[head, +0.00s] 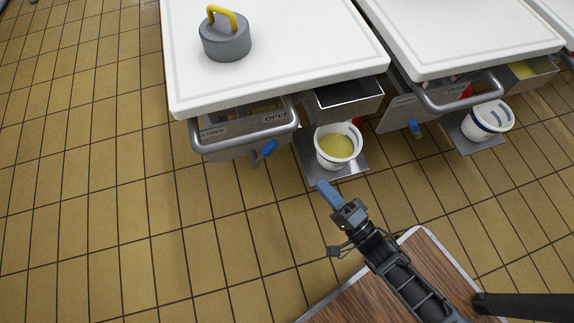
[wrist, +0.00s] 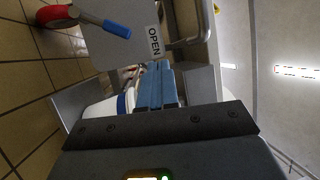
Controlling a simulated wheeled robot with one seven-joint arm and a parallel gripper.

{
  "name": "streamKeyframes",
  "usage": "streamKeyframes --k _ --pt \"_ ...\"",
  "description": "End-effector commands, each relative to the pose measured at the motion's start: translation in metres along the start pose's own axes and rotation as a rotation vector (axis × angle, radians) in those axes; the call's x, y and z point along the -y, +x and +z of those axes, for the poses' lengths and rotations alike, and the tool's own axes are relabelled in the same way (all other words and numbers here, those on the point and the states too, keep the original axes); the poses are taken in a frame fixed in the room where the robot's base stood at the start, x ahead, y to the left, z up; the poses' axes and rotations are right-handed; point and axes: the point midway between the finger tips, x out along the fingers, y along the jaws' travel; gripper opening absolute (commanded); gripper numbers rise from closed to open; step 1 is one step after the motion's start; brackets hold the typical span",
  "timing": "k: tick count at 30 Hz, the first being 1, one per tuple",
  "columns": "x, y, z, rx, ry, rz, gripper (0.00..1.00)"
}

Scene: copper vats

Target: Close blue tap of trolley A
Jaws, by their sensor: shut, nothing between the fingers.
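The nearer left trolley (head: 180,108) has a blue tap lever (head: 268,148) under its front handle. The lever is tilted toward the upper right, on the side of the "OPEN" label; a "CLOSED" label sits at the left. The lever also shows at the top of the wrist view (wrist: 117,29), beside the "OPEN" label. Another blue tap (head: 416,128) is on the right trolley (head: 440,73). I see no letter on either trolley. My gripper (head: 324,186) is shut and empty, right of and nearer than the left lever, apart from it; its fingers show in the wrist view (wrist: 155,78).
A white bucket (head: 338,160) with yellowish contents stands on a metal shelf beyond my gripper. Another white bucket (head: 475,124) stands under the right trolley. A grey weight with a yellow handle (head: 226,45) is on the left top. The tiled floor at left is clear.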

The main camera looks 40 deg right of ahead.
Motion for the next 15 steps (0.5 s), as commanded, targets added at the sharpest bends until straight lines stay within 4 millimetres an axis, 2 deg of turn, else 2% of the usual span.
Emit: streamKeyframes --k 1,3,6,10,15 --pt "-0.040 0.010 -0.003 0.013 0.092 -0.024 0.00" --pt "-0.065 0.021 -0.005 0.037 0.222 -0.051 0.00" --pt "-0.090 0.035 -0.008 0.072 0.378 -0.080 0.00" --pt "-0.107 0.046 -0.010 0.106 0.513 -0.099 0.00" --pt "-0.111 0.051 -0.010 0.122 0.578 -0.106 0.00"
